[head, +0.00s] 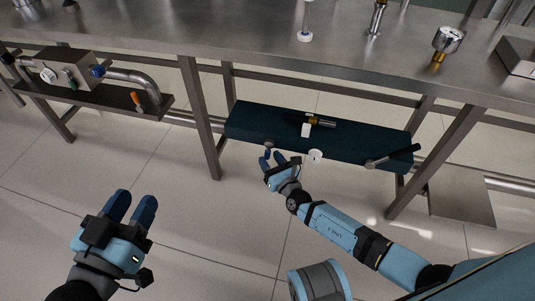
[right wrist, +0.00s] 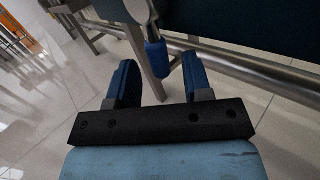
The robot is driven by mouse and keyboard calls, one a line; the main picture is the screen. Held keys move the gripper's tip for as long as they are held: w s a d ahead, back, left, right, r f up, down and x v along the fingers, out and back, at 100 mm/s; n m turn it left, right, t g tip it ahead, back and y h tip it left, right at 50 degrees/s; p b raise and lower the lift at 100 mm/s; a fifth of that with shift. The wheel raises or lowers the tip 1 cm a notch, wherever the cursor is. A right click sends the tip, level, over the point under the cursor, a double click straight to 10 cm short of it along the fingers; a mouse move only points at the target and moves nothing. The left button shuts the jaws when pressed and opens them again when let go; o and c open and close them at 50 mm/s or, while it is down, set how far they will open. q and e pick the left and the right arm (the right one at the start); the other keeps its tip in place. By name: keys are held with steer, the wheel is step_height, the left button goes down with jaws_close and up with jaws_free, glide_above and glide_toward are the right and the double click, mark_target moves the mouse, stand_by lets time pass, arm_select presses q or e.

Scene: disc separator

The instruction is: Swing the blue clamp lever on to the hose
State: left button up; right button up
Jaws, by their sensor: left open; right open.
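A blue cylindrical grip (right wrist: 156,58) on a grey metal arm, which looks like the clamp lever, hangs in the right wrist view. It appears between and beyond the fingertips of my right gripper (right wrist: 160,78), which is open and empty. I cannot tell whether they touch. In the head view my right gripper (head: 273,159) is just below the left front edge of the dark teal shelf, and a small dark part shows at its fingertips. My left gripper (head: 131,205) is open and empty over the floor. I cannot clearly pick out the hose.
The dark teal shelf (head: 350,145) hangs under the steel bench (head: 240,35) and carries a brass fitting (head: 322,122) and a dark bar handle (head: 390,156). A pipe unit (head: 62,66) stands at left. Bench legs (head: 202,125) flank the shelf.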

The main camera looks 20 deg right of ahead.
arm_select(q)
steer(key=shift+s+d+n+g+p, duration=0.35)
steer(key=shift+s+n+p, duration=0.5)
steer(key=shift+p, duration=0.35)
arm_select(e)
steer(key=r+v, duration=0.1)
steer(key=v, duration=1)
steer(key=shift+s+f, duration=0.2)
steer(key=shift+f, duration=0.3)
arm_select(q)
steer(key=shift+w, duration=0.1)
